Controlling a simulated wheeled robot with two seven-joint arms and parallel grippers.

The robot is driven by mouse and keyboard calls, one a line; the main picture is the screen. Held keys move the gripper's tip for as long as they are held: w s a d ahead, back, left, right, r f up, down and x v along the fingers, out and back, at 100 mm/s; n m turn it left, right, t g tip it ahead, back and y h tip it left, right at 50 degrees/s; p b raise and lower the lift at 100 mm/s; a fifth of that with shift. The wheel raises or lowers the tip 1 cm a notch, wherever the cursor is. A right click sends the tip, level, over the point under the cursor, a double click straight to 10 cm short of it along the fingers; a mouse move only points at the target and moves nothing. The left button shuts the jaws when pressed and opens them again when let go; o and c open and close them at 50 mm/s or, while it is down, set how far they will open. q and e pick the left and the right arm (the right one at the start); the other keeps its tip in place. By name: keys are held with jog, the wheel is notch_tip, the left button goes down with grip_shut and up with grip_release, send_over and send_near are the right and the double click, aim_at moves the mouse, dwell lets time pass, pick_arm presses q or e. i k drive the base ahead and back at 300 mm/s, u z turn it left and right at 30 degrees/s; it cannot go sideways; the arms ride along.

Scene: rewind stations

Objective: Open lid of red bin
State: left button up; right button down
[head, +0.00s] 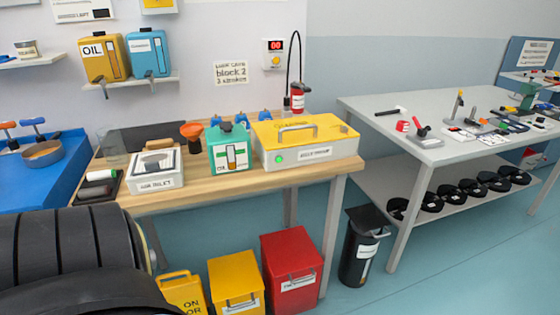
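The red bin (292,268) stands on the floor at the front right leg of the wooden workbench. Its red top looks closed. A grey handle and a white label are on its front face. Neither of my grippers shows in the head view. A large black ribbed shape, which may be part of my own arm, fills the lower left corner and is apart from the bin.
A yellow bin (236,283) stands just left of the red bin. A black bin (362,247) stands to its right, near the grey table (384,103). The wooden workbench (345,164) overhangs behind the bins. The floor at lower right is clear.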

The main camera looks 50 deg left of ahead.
aim_at(288, 251)
jog(key=k, duration=0.15)
jog(key=u, duration=1.25)
